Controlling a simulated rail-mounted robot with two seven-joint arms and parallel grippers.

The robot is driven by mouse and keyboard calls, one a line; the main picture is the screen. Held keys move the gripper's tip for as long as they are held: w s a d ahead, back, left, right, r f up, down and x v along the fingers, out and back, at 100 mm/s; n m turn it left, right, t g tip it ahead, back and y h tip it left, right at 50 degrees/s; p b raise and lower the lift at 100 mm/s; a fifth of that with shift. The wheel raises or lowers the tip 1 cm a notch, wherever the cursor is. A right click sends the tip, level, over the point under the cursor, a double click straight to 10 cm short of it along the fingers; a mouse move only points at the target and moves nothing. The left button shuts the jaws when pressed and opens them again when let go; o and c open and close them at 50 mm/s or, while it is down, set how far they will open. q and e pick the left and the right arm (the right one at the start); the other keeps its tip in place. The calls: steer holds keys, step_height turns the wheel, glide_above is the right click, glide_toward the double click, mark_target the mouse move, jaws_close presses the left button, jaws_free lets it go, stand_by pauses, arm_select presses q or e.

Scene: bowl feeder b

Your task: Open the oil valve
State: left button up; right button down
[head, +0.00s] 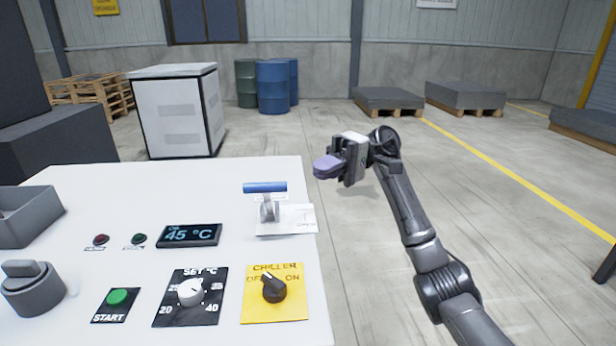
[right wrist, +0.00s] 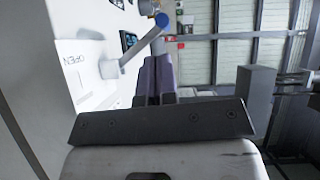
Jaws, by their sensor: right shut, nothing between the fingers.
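The oil valve (head: 265,190) stands at the right edge of the white panel. It has a blue bar handle on a grey stem, with a white label beside it. In the right wrist view the valve's lever (right wrist: 145,45) with its blue end lies just beyond the fingers, and a plate reading OPEN is at the left. My right gripper (head: 326,167) is off the panel's right edge, to the right of the handle and apart from it. Its purple-padded fingers (right wrist: 155,78) are shut and empty. My left gripper is in neither view.
The panel (head: 120,185) also carries a display reading 45 °C (head: 190,235), a SET dial (head: 190,292), a yellow CHILLER switch (head: 273,290) and a green START button (head: 118,297). A grey tray (head: 50,206) is at the left. Open floor lies right of the panel.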

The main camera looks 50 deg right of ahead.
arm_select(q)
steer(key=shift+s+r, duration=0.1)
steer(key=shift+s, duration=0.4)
arm_select(e)
steer(key=shift+s+d, duration=0.2)
steer(key=shift+d, duration=1.8)
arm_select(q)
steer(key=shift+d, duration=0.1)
